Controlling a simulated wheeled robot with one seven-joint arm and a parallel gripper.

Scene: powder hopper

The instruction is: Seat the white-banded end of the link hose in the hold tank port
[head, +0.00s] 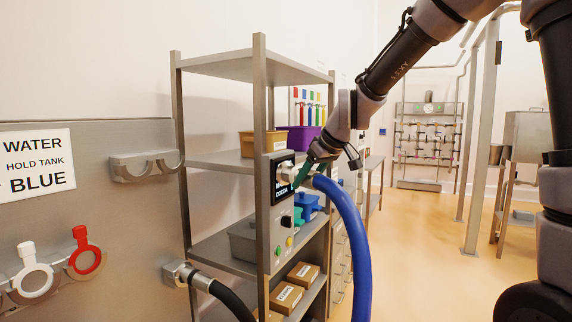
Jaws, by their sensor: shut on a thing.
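A thick blue hose (350,225) hangs from my gripper (302,174), which is shut on its upper end. A pale metallic fitting (287,173) shows at that end, pointing left in front of a dark display panel. The fingers partly hide it, and I cannot make out a white band clearly. A wall sign (36,164) at the far left reads WATER, HOLD TANK and BLUE. A steel port fitting (179,273) on the lower panel has a black hose (229,297) joined to it. I cannot identify the hold tank port in this view.
A steel shelf rack (259,150) with bins and boxes stands behind the gripper. Its control panel (281,205) is close to the hose end. Open floor lies right.

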